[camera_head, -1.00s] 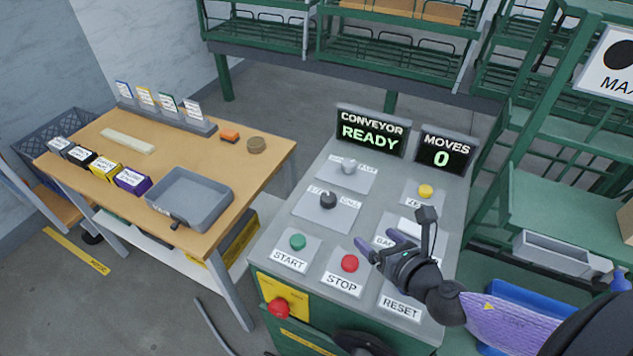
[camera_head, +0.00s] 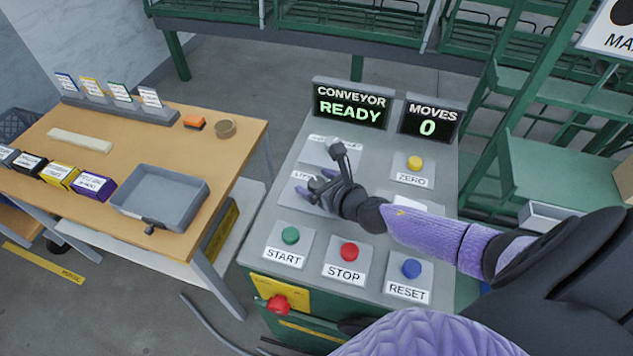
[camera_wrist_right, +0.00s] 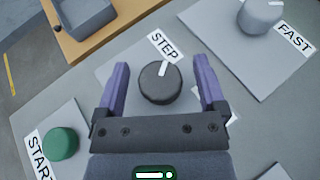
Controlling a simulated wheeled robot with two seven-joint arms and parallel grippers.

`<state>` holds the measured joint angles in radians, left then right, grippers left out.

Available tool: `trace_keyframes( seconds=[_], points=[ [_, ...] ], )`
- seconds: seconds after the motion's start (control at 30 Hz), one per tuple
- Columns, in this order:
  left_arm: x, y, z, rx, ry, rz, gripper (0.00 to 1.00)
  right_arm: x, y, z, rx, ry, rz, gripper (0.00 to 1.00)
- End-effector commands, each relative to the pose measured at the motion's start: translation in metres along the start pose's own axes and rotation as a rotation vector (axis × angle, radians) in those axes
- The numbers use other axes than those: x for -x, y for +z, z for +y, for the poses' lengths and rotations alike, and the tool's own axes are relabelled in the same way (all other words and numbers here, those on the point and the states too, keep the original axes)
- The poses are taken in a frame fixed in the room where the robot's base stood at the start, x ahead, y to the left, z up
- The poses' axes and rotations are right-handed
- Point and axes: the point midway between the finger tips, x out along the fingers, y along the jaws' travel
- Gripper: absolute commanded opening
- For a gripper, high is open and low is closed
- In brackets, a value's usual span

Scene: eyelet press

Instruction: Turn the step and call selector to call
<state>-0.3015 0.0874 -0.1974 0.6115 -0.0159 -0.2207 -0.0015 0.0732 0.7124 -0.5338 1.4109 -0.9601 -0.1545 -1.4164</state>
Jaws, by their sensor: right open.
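The step and call selector is a round black knob (camera_wrist_right: 161,84) on a pale plate in the right wrist view. Its white pointer mark faces the STEP label (camera_wrist_right: 165,46); the CALL label is mostly hidden behind a finger. My right gripper (camera_wrist_right: 162,70) is open, with one purple finger on each side of the knob and visible gaps between. In the head view my right gripper (camera_head: 318,190) is over the selector plate (camera_head: 290,197) and covers most of the knob. My left gripper is not in view.
The console also has a grey speed knob (camera_wrist_right: 262,14) with a FAST label, and green START (camera_head: 290,235), red STOP (camera_head: 349,251), blue RESET (camera_head: 411,268) and yellow ZERO (camera_head: 414,163) buttons. The displays read CONVEYOR READY (camera_head: 351,104) and MOVES 0 (camera_head: 428,122).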

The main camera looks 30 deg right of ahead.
Motion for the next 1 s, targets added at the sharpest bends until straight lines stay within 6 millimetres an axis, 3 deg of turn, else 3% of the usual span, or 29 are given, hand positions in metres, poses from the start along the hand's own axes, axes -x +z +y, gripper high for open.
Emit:
trace_keyframes(
  seconds=[0.17,0.2,0.6,1.0],
  points=[
    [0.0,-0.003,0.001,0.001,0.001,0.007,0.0,0.0,0.0,0.0,0.0,0.0,0.0,0.89],
    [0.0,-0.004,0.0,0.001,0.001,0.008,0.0,0.0,0.0,0.0,0.0,0.0,0.0,0.85],
    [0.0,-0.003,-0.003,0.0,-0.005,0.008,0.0,0.0,0.0,0.0,-0.001,0.0,0.0,0.01],
    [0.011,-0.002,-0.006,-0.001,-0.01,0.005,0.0,0.001,0.002,0.001,-0.033,-0.073,0.0,0.0]
  ],
)
